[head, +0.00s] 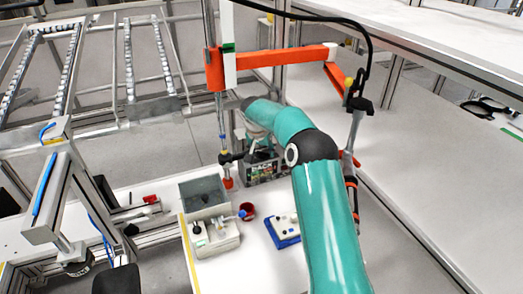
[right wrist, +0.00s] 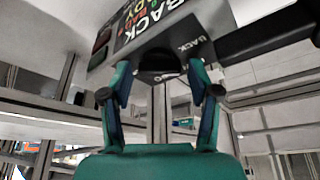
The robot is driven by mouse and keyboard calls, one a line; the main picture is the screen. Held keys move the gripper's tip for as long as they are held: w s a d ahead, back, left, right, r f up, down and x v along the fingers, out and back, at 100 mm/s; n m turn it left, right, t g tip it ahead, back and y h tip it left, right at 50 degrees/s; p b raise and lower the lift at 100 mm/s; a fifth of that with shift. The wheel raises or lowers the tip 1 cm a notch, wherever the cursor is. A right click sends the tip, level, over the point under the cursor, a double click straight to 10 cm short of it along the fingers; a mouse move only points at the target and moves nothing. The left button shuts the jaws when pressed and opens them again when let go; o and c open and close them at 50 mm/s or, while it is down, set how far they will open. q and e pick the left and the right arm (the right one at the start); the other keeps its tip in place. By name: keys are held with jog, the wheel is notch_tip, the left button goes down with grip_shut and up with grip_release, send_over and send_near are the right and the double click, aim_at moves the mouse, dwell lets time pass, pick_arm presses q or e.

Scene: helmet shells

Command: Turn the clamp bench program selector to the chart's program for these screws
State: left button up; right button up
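The dark bench panel with bold lettering (head: 262,170) stands at the back of the white table in the head view. In the right wrist view the panel (right wrist: 150,22) reads "BACK" and another, partly cut-off word. A dark round knob (right wrist: 160,66), seemingly the selector, sticks out at its lower edge; its setting cannot be read. My right gripper (right wrist: 161,85) is open, its fingers on either side of the knob with gaps showing. In the head view my right gripper (head: 254,148) is small and partly hidden at the panel. My left gripper is not in view. I cannot make out a program chart.
Metal rails (head: 72,60) stand left.

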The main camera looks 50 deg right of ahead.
jog(key=c, duration=0.8)
jog(key=shift+w+a+m, duration=0.1)
jog(key=shift+m, duration=0.3)
jog(key=shift+m+g+b, duration=0.35)
jog(key=shift+m+g, duration=0.05)
jog(key=shift+m, duration=0.1)
jog(key=shift+w+r+m+g+p, duration=0.15)
jog(key=shift+m+g+p, duration=0.25)
jog(key=shift+m, duration=0.7)
jog(key=shift+m+g+p, duration=0.4)
jog(key=shift+m+p, duration=0.65)
jog(key=shift+m, duration=0.15)
